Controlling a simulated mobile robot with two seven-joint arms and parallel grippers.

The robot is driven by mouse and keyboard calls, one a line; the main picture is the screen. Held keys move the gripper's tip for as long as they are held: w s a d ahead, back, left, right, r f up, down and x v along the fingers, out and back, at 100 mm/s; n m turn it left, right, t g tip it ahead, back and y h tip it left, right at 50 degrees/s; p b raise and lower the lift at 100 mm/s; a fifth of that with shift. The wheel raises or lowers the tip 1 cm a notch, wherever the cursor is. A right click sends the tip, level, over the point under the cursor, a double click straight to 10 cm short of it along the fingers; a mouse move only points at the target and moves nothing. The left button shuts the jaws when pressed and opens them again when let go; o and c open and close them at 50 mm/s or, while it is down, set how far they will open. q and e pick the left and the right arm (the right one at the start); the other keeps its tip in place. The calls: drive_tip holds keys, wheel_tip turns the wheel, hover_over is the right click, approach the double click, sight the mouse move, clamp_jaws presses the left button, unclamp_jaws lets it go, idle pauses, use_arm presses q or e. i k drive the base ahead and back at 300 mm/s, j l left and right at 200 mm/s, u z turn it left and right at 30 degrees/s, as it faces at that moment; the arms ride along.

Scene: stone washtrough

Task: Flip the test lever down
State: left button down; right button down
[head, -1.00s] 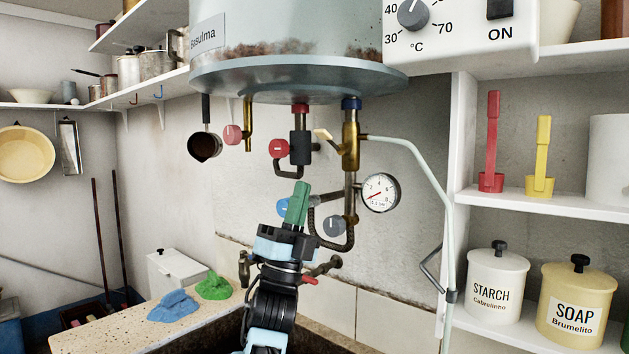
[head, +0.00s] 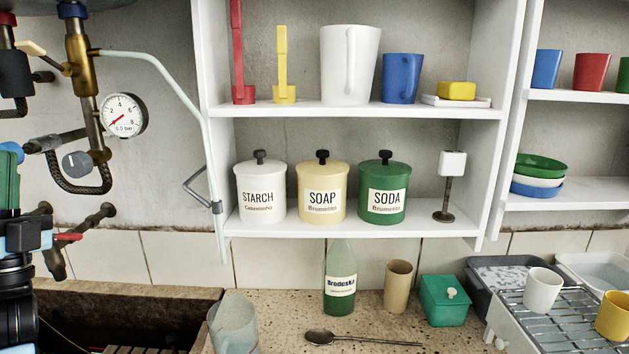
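A cream lever (head: 30,48) sticks out to the upper left from the brass valve (head: 82,65) at the upper left of the head view. It is tilted up, and I take it to be the test lever, though no label shows. My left gripper (head: 12,165) is cut by the left picture edge, below the lever and apart from it. Its fingertips are not clear enough to tell open from shut. A small red-handled tap (head: 67,237) shows beside my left wrist. My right gripper is not in view.
A pressure gauge (head: 124,115) and a pale hose (head: 180,92) are right of the valve. Shelves hold starch (head: 260,192), soap (head: 322,195) and soda (head: 382,195) jars. A bottle (head: 340,285), a spoon (head: 360,340) and a dish rack (head: 560,325) are on the counter.

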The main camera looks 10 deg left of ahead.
sight(33, 49)
drive_tip(key=k, duration=1)
